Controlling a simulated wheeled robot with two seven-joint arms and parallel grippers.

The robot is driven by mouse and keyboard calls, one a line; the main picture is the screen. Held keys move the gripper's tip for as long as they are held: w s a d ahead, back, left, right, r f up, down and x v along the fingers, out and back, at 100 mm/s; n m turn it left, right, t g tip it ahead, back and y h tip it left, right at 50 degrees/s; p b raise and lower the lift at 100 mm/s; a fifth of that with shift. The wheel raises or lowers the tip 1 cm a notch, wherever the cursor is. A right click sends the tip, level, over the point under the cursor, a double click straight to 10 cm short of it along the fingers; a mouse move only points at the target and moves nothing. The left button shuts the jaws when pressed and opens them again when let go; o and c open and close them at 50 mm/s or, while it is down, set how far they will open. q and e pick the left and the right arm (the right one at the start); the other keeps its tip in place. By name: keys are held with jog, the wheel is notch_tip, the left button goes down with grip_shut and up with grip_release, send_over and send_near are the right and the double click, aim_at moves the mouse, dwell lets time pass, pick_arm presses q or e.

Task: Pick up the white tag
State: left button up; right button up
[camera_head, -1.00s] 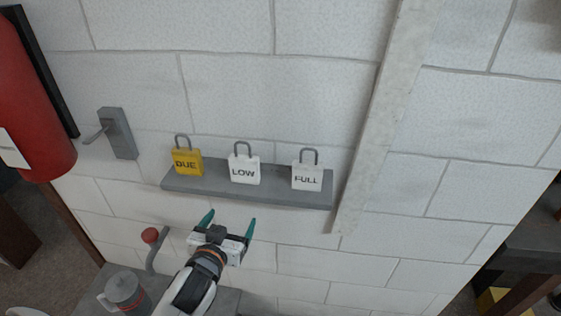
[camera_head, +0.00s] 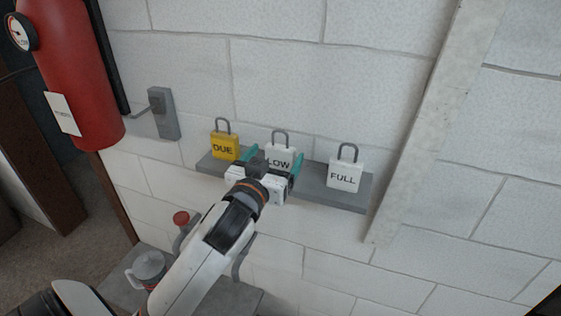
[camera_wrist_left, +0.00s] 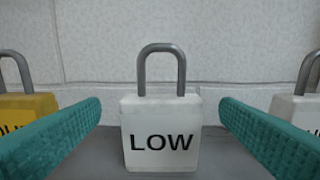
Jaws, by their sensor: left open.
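A white padlock-shaped tag marked LOW (camera_head: 281,155) stands upright on a grey wall shelf (camera_head: 320,195), with a grey shackle on top. A second white padlock-shaped tag, marked FULL (camera_head: 343,176), stands to its right, and a yellow one marked DUE (camera_head: 225,146) to its left. My left gripper (camera_head: 275,163) is open, its teal fingers on either side of the LOW tag in the picture. In the left wrist view the LOW tag (camera_wrist_left: 160,135) is centred between the fingers, with a gap on each side. The gripper hides part of the LOW tag in the head view.
A red fire extinguisher (camera_head: 83,85) with a white label (camera_head: 63,113) hangs at the left. A grey wall fitting (camera_head: 165,113) is near it. A pale diagonal strip (camera_head: 425,120) runs up the wall at right.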

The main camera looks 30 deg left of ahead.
aim_at(279, 151)
pick_arm(q)
jog(key=shift+w+a+r, duration=0.1)
jog(key=shift+w+r, duration=0.15)
jog(key=shift+w, duration=0.05)
jog(key=p+x, duration=0.2)
jog(key=x, duration=0.1)
jog(key=shift+w+r, duration=0.15)
jog(key=shift+w, duration=0.25)
jog(key=shift+w+a, duration=0.15)
jog(key=shift+w, duration=0.35)
jog(key=shift+s, duration=0.1)
jog(key=c, duration=0.8)
jog(key=shift+c, duration=1.3)
